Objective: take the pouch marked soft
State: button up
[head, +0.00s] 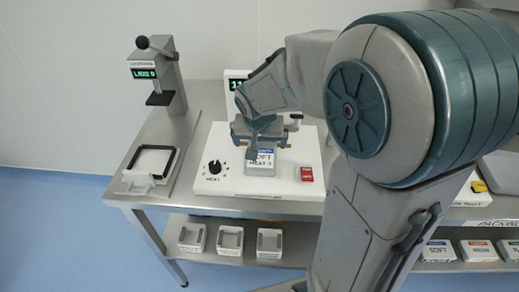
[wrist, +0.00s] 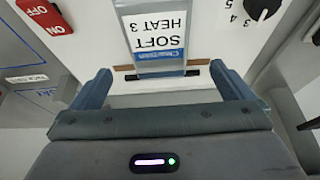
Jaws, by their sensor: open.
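The pouch marked SOFT HEAT 3 (head: 263,160) lies at the front of the white heat-sealer machine, a silvery pouch with a white label and blue strip. In the wrist view the pouch (wrist: 160,38) appears with its print upside down, its blue-strip end towards my gripper. My gripper (wrist: 160,72) is open and empty, its two fingers spread wider than the pouch, which lies just beyond the fingertips. In the head view my gripper (head: 264,128) is above and behind the label. The pouch's far end is out of the wrist view.
The sealer (head: 225,184) has a black heat dial (head: 214,167) and a red switch (head: 306,173). A stand with a green display (head: 145,73) and a black-edged tray (head: 150,163) are at the left. Boxes, one marked SOFT (head: 437,251), stand on the lower shelf.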

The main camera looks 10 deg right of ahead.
aim_at(261, 152)
jog(key=shift+p+x, duration=0.35)
jog(key=shift+x, duration=3.15)
jog(key=shift+s+d, duration=0.1)
jog(key=c, duration=0.9)
jog(key=shift+c, duration=0.5)
jog(key=shift+r, duration=0.15)
